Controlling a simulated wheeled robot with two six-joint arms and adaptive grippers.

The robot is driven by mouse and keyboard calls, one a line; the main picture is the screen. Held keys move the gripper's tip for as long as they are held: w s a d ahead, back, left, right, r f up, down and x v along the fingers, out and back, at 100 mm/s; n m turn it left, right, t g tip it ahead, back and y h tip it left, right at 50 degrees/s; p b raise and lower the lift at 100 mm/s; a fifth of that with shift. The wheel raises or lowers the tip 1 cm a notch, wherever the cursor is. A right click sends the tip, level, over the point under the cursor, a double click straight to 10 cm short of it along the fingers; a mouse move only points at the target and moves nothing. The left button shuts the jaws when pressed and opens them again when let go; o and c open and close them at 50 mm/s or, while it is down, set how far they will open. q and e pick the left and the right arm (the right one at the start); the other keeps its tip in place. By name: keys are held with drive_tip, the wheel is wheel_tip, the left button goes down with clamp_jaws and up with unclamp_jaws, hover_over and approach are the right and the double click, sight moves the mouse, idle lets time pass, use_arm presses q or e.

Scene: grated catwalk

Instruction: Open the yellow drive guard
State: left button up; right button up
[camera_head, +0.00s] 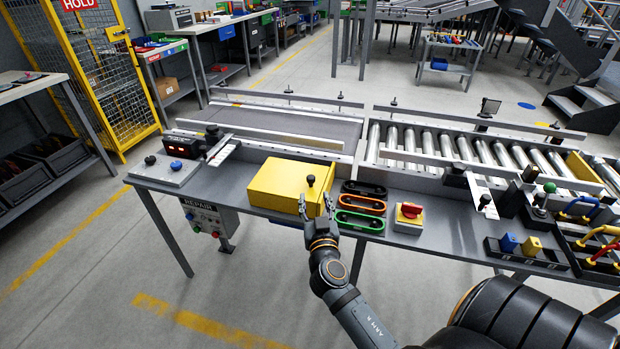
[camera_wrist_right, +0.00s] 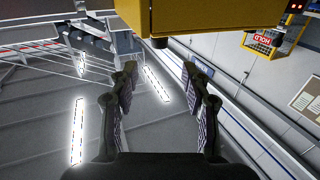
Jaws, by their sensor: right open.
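The yellow drive guard (camera_head: 282,182) is a box-shaped cover at the front edge of the grey conveyor bench, and it looks closed. A black knob (camera_head: 311,181) shows at its right front. My right gripper (camera_head: 316,204) is open and empty just in front of the guard, its fingertips below the knob in the picture. In the right wrist view, the guard (camera_wrist_right: 205,14) fills the top edge with a dark knob (camera_wrist_right: 160,43) under it. The open fingers (camera_wrist_right: 161,75) point toward it, apart from the knob. My left gripper is out of view.
A control box (camera_head: 210,222) hangs below the bench. A display unit (camera_head: 187,145) stands left. Floor in front is clear.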

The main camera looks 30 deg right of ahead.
sight(311, 180)
drive_tip(key=shift+w+d+r, duration=0.1)
drive_tip(key=shift+w, duration=0.15)
drive_tip(key=p+x, duration=0.2)
drive_tip(key=x, duration=0.8)
drive_tip(key=shift+s, duration=0.1)
clamp_jaws()
